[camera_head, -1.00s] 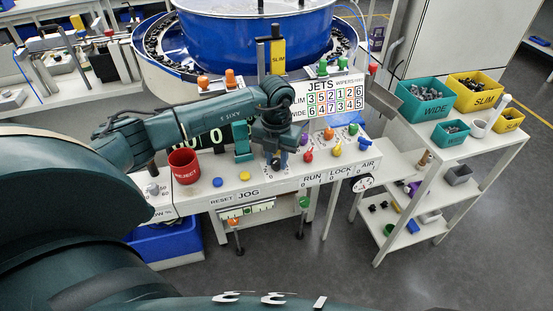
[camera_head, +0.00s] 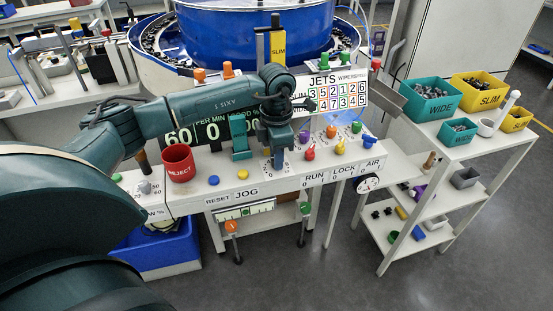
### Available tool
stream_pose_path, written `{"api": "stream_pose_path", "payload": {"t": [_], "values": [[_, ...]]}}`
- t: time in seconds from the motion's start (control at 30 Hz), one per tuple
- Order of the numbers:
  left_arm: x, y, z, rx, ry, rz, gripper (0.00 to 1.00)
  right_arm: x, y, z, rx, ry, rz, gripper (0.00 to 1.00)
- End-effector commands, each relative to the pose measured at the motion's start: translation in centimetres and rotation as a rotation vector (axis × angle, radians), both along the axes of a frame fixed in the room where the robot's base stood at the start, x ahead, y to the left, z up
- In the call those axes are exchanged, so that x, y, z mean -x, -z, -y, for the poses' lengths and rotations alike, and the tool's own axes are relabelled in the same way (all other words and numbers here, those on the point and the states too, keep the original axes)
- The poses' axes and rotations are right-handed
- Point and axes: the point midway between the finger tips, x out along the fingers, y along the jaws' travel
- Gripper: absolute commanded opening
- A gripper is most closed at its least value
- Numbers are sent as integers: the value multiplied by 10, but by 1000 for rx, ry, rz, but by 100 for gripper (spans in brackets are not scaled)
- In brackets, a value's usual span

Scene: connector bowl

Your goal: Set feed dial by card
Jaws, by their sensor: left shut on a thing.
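The white card (camera_head: 337,92) headed JETS and WIPERS stands at the back of the console, with a SLIM row and a WIDE row of numbers. My left arm covers part of its left side. Numbers ring this dial. Purple (camera_head: 304,137), red (camera_head: 310,150), orange (camera_head: 331,132) and yellow (camera_head: 340,147) knobs stand to its right. My right gripper is not in view.
A red REJECT cup (camera_head: 179,163) stands left on the console (camera_head: 225,195). A blue bowl (camera_head: 255,40) is behind. Teal WIDE bins (camera_head: 430,104) and yellow SLIM bins (camera_head: 478,88) stand on the right cart. RUN, LOCK and AIR labels line the front edge.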

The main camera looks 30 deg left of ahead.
Motion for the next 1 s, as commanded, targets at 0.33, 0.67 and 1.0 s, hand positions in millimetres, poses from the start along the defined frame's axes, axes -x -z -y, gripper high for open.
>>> {"api": "stream_pose_path", "payload": {"t": [0.33, 0.67, 1.0], "values": [[-1, 1, 0, 0, 330, 4, 2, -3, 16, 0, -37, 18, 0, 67], [-1, 1, 0, 0, 643, 5, 2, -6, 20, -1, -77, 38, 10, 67], [-1, 0, 0, 1, 966, 6, 2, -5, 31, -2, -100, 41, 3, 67]]}}
